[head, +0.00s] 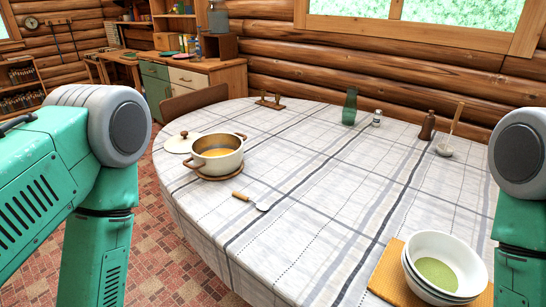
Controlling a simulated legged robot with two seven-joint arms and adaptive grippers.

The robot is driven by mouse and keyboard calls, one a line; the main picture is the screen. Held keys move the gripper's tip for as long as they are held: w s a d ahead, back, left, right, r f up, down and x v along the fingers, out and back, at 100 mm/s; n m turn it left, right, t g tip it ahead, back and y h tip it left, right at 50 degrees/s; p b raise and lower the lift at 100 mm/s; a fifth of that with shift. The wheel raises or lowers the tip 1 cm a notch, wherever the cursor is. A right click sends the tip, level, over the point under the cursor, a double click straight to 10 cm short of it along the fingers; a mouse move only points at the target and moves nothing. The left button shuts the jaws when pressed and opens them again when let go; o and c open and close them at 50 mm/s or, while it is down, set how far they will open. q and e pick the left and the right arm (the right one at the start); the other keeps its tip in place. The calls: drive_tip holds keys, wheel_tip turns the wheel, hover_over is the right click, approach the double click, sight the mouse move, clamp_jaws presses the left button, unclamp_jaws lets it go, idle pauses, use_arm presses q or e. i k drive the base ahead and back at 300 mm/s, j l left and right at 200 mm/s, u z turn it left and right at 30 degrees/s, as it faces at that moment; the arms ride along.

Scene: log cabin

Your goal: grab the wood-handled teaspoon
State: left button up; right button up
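A small utensil with a short wooden handle (241,196) and a pale metal end lies flat on the tablecloth, in front of and to the right of the cream pot. It looks like the wood-handled teaspoon, though the shape of its metal end is too small to be sure. Nothing touches it. My green left and right arms show at the picture's two sides. Both grippers are outside the view, so their state is hidden.
The cream pot (216,162) stands on a trivet, its lid (181,143) behind. Stacked bowls (438,262) sit on a wooden board (388,272) at front right. A green vase (350,106), brown bottle (428,126) and ladle (446,147) stand farther back. The table's middle is clear.

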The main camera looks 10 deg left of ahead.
sight(260, 206)
drive_tip(key=k, duration=0.5)
drive_tip(key=k+z, duration=0.15)
drive_tip(key=z, duration=1.3)
drive_tip(key=j+z, duration=0.15)
drive_tip(key=z, duration=0.3)
drive_tip(key=j+z, duration=0.15)
drive_tip(key=z, duration=0.3)
drive_tip(key=k+j+z, duration=0.1)
drive_tip(key=z, duration=0.35)
drive_tip(key=j+z, duration=0.1)
drive_tip(key=z, duration=0.35)
drive_tip(key=k+j, duration=1.55)
drive_tip(key=k, duration=0.15)
drive_tip(key=j+z, duration=0.05)
drive_tip(key=j, duration=0.05)
